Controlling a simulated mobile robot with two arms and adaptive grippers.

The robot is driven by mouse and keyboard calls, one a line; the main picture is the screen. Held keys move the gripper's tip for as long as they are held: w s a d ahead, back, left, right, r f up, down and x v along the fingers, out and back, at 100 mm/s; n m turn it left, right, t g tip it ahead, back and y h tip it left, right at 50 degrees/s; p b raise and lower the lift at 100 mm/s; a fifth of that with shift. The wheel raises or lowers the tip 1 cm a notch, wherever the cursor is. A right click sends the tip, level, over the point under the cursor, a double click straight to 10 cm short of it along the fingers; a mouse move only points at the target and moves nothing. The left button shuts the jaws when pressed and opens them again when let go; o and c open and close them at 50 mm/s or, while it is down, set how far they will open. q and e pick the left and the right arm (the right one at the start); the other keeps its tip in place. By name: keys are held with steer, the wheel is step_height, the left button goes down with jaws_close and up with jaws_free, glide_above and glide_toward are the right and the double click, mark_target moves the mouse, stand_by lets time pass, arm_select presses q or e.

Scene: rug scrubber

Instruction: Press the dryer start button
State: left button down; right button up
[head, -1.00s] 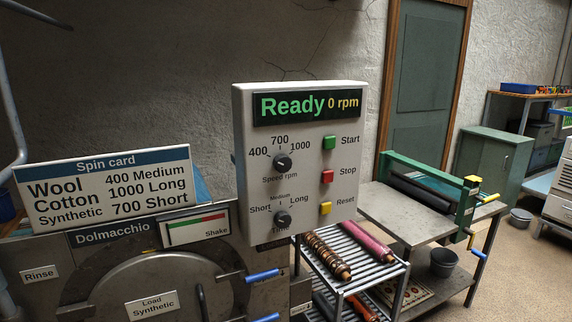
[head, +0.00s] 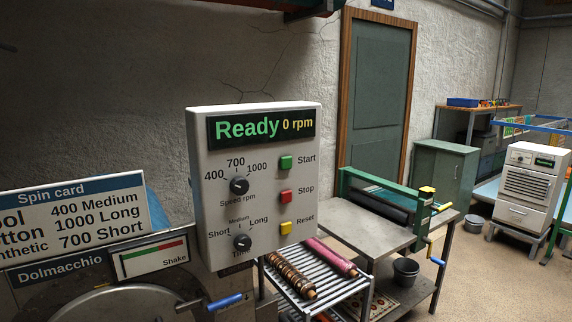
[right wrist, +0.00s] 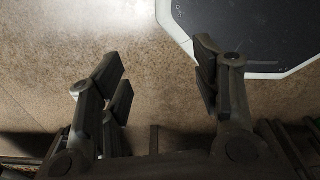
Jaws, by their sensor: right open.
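A white machine (head: 527,187) with a dark display and louvred front stands at the far right of the head view. It may be the dryer; its buttons are too small to make out. A nearer control panel (head: 210,225) reads "Ready 0 rpm" and has a green button (head: 286,162) labelled Start. My right gripper (right wrist: 160,78) is open and empty in the right wrist view, above the floor and away from any button. Neither gripper shows in the head view.
A spin card sign (head: 75,215) stands left of the panel. A rack (head: 330,288) holding rolled rugs and a table (head: 365,236) with a green-framed roller stand right of it. A bucket (head: 405,272) sits under the table. Open floor (head: 480,275) lies at the right.

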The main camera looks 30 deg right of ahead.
jaws_close()
steer(key=shift+a, duration=0.1)
stand_by(1.2)
